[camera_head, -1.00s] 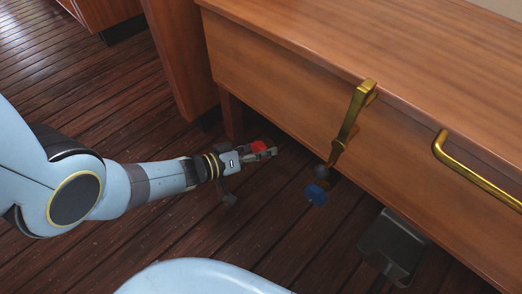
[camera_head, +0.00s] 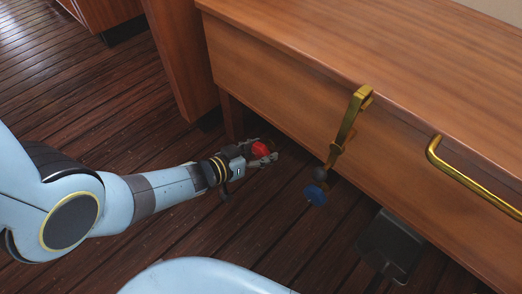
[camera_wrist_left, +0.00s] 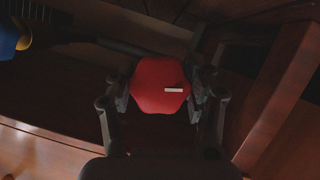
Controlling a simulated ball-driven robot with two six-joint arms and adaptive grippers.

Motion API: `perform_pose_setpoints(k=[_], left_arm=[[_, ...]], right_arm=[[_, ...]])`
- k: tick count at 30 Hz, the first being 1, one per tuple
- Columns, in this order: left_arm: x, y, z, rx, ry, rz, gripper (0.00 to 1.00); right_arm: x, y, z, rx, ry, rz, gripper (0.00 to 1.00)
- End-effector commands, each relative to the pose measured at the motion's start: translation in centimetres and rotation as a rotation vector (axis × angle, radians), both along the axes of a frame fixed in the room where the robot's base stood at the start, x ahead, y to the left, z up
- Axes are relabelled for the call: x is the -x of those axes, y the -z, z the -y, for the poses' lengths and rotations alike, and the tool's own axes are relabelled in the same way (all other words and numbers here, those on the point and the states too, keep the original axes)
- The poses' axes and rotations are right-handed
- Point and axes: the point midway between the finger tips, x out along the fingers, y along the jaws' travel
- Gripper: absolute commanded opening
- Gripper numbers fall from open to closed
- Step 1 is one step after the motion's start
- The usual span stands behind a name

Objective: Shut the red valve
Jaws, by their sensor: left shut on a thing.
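The red valve (camera_head: 261,149) is a small red knob below the front of the wooden counter, near its left leg. In the left wrist view the red valve (camera_wrist_left: 160,84) is a rounded hexagonal knob with a short white mark to the right of its middle. My left gripper (camera_head: 264,153) is shut on it, with one finger on each side (camera_wrist_left: 158,88). The valve's mounting behind the knob is hidden. My right gripper is in neither view.
A brass rail (camera_head: 470,180) runs along the counter front (camera_head: 290,95). A dark grey box (camera_head: 391,247) is on the floor at lower right. Open plank floor (camera_head: 140,130) lies left.

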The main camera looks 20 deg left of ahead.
Motion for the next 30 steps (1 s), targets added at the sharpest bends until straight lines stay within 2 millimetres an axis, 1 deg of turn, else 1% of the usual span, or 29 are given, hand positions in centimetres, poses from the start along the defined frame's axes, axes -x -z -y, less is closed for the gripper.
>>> perform_pose_setpoints(k=[3,10,26,27,30], left_arm=[[0.14,0.09,0.0,-0.062,0.0,0.02,0.22],[0.12,0.12,-0.06,-0.141,0.0,0.049,0.22],[0.12,0.14,-0.09,-0.167,0.0,0.057,0.22],[0.12,0.14,-0.09,-0.167,0.0,0.057,0.58],[0.11,0.12,-0.08,-0.167,0.0,0.058,0.71]], right_arm=[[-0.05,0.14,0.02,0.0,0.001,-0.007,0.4],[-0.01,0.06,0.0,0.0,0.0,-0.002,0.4],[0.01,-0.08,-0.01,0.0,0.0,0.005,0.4],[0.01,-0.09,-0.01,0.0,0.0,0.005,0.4],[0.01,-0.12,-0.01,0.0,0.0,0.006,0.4]])
